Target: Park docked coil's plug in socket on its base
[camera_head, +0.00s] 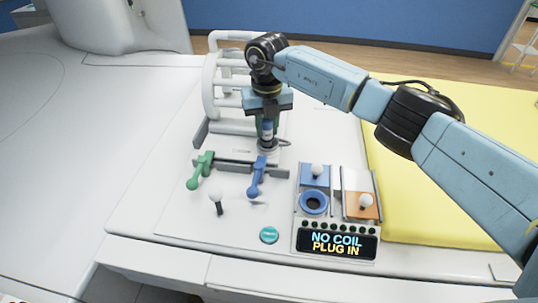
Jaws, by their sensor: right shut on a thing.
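The docked coil (212,88) is a white open cage at the back of the table, partly hidden behind my right gripper. It stands on a grey base (235,168). My right gripper (267,118) points down in front of the coil and is shut on the plug (266,131), a dark upright cylinder with a blue band. The plug's lower end is at a round grey fitting (268,146) on the base; I cannot tell whether it is seated there. A short dark cable (284,143) runs at the right of it. My left gripper is not in view.
A green lever (200,170) and a blue lever (257,176) stand at the base's front. A teal button (269,235) and yellow mattress (440,200) are nearby.

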